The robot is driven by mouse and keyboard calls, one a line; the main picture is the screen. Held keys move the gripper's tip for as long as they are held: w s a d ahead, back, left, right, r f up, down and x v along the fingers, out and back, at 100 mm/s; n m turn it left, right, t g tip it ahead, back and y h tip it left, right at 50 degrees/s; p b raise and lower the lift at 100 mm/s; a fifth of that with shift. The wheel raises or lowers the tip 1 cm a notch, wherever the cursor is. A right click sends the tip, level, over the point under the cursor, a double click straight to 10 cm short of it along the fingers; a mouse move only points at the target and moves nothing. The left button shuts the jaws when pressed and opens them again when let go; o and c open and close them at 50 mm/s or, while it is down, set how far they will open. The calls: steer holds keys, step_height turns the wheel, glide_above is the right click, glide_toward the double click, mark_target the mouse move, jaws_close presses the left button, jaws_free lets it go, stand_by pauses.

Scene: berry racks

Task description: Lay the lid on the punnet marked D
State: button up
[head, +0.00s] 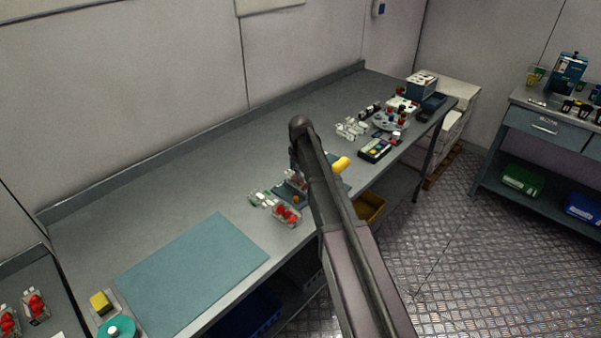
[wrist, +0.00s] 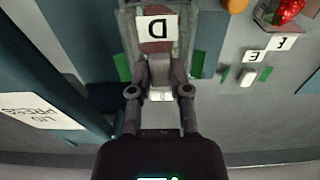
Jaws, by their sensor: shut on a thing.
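The punnet marked D (wrist: 140,48) is at the top of the wrist view, clear-walled, with a white card reading D (wrist: 157,29) showing upside down. My gripper (wrist: 160,68) is shut at the near edge of this punnet, its closed fingers in front of the card. What it grips looks like a clear lid, but its outline merges with the punnet, and I cannot tell whether the two touch. Green pieces (wrist: 123,67) flank the fingers. In the head view my arm hides the gripper and most of this spot.
Cards marked E (wrist: 254,56) and F (wrist: 286,43) lie to the right, near a punnet of red berries (wrist: 290,12). In the head view, the teal mat (head: 190,275) is bare.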

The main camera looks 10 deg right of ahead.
steer(key=shift+f, duration=0.2)
stand_by(0.5)
steer(key=o, duration=0.8)
steer(key=shift+r, duration=0.2)
steer(key=shift+r+p, duration=3.35)
steer(key=shift+p, duration=0.05)
steer(key=s+m, duration=0.2)
steer(key=s, duration=0.7)
steer(key=s+m, duration=0.2)
steer(key=s, duration=0.8)
steer(key=s+m, duration=0.3)
steer(key=s, duration=0.7)
steer(key=shift+f, duration=0.1)
